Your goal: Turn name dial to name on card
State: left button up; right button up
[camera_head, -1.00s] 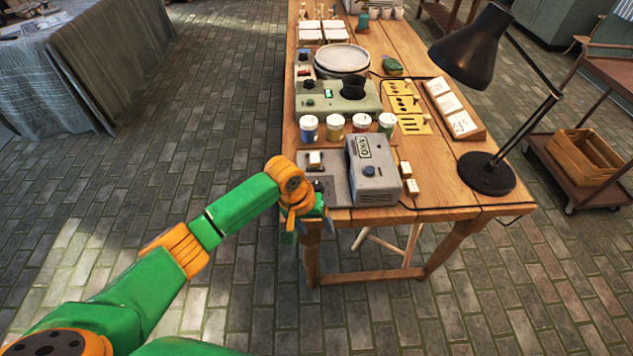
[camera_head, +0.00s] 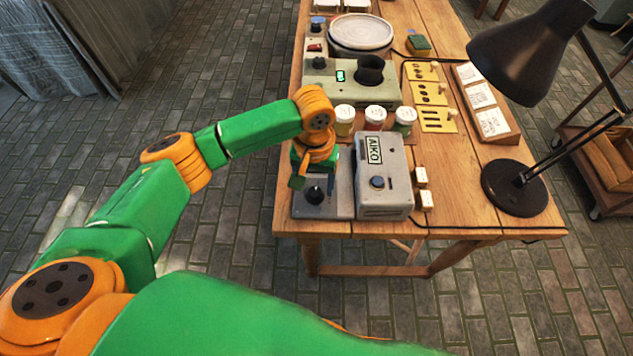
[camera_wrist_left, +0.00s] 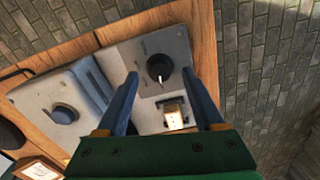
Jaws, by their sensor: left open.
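The grey name box (camera_head: 383,200) stands at the table's near end; its label window (camera_head: 374,150) reads AIKO. A blue-grey knob (camera_head: 377,183) sits on its top. Left of it, a black dial (camera_head: 315,194) with a pointer sits on a flat grey plate. My left gripper (camera_head: 305,180) is open over this plate. In the left wrist view, the black dial (camera_wrist_left: 159,68) shows between the open fingertips (camera_wrist_left: 160,78), with no visible contact. White cards (camera_head: 481,95) stand on a wooden rack at the right; their writing is too small to read. My right gripper is out of view.
Paint jars (camera_head: 374,118) stand behind the box, before a green machine (camera_head: 345,85) and a round white plate (camera_head: 361,32). A black lamp (camera_head: 515,188) stands at the right. A light rocker switch (camera_wrist_left: 173,113) is near the dial.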

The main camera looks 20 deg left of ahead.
aim_at(315, 194)
pick_arm(q)
notch_tip(315, 194, down, 2)
jog(key=shift+f, duration=0.15)
jog(key=shift+w+f, duration=0.2)
jog(key=shift+s+r, duration=0.1)
grip_shut()
